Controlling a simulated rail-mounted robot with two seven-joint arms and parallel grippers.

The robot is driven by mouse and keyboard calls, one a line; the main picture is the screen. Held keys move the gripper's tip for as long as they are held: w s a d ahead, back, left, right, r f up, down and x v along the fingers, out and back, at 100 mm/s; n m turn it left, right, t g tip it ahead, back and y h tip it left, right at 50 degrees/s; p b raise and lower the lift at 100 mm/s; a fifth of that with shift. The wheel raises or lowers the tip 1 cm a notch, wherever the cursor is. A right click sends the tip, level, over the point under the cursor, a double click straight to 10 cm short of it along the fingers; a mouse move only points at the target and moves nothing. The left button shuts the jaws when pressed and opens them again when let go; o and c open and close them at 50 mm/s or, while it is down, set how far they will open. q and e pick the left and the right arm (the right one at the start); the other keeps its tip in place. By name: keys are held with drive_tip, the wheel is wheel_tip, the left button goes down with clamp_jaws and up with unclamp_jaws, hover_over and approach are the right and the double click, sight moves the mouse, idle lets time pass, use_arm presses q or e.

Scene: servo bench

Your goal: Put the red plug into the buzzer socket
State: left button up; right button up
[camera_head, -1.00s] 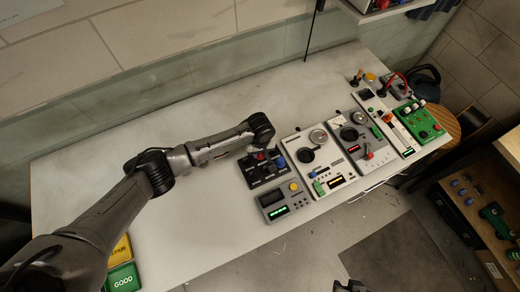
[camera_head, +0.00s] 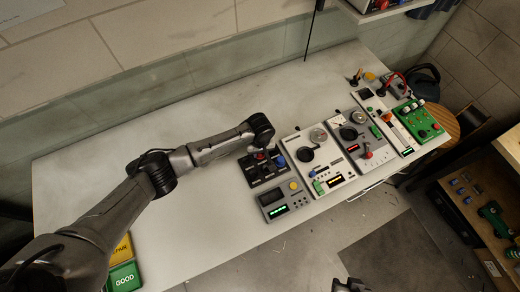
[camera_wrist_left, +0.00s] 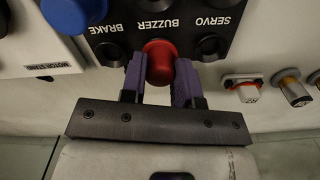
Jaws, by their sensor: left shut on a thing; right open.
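The red plug (camera_wrist_left: 159,52) is between the purple fingers of my left gripper (camera_wrist_left: 160,78), which is shut on it, in the left wrist view. The plug is at the BUZZER label of the black socket panel (camera_wrist_left: 225,22), between the open BRAKE and SERVO sockets. It covers the buzzer socket, and I cannot tell how deep it sits. In the head view the panel (camera_head: 262,181) lies under my left wrist, with a little red showing. My right gripper (camera_head: 351,286) is open at the bottom edge, only partly in view.
A blue knob (camera_wrist_left: 72,12) is close beside the panel. A grey meter box (camera_head: 281,201) and several instrument panels (camera_head: 318,163) stand to the right.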

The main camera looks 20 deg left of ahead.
idle(0.3)
use_arm(q)
drive_tip(key=shift+f, duration=0.1)
idle(0.3)
drive_tip(key=o, duration=1)
drive_tip(key=shift+r+p, duration=0.5)
drive_tip(key=shift+p, duration=0.2)
drive_tip(key=shift+r+p, duration=2)
drive_tip(key=shift+p, duration=0.35)
